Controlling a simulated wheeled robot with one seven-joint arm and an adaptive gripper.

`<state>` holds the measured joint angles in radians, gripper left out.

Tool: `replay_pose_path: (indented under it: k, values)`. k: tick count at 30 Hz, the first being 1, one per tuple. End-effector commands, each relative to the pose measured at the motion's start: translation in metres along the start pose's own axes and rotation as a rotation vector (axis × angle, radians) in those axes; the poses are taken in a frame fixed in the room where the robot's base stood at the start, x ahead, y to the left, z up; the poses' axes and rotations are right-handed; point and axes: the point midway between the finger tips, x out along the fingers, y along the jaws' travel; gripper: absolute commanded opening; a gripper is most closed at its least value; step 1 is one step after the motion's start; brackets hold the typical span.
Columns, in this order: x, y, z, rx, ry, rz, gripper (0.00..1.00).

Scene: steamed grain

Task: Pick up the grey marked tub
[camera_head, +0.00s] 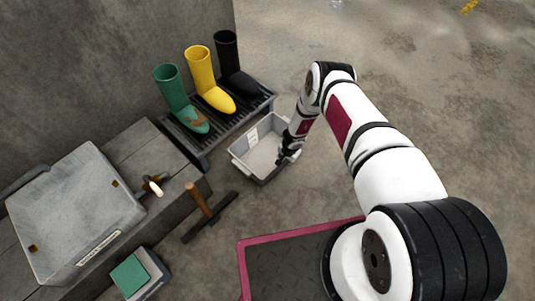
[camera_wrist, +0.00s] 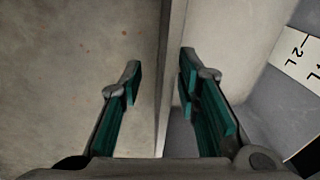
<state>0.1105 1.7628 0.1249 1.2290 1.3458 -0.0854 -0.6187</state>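The grey tub (camera_head: 246,167) stands on the concrete floor in the head view, below the boot rack. A white label with dark marks shows on its inner wall. In the wrist view the tub's wall (camera_wrist: 228,42) runs between my two fingers, and the label (camera_wrist: 302,55) with "2 L" is at the right. My gripper (camera_head: 286,156) is at the tub's right side in the head view. In the wrist view my gripper (camera_wrist: 160,82) is open, one finger on each side of the wall. A gap shows on the left; contact on the right is unclear.
A rack (camera_head: 203,154) holds green, yellow and black boots by the wall. A grey lidded box (camera_head: 75,215) sits on a bench at the left. The floor right of the tub is clear beyond my arm.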

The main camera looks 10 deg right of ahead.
Motion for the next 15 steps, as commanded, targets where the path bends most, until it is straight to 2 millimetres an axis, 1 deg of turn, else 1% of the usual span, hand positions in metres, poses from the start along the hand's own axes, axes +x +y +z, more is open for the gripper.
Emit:
replay_pose_path:
  k: [1,3,10,15]
  values:
    - [0.007,0.000,0.000,0.000,0.000,0.000,0.30]
    - [0.012,-0.001,-0.001,0.000,0.001,0.000,0.30]
    - [0.027,-0.001,0.000,-0.003,0.000,0.002,0.30]
    - [0.034,-0.002,-0.001,-0.003,0.001,0.001,0.30]
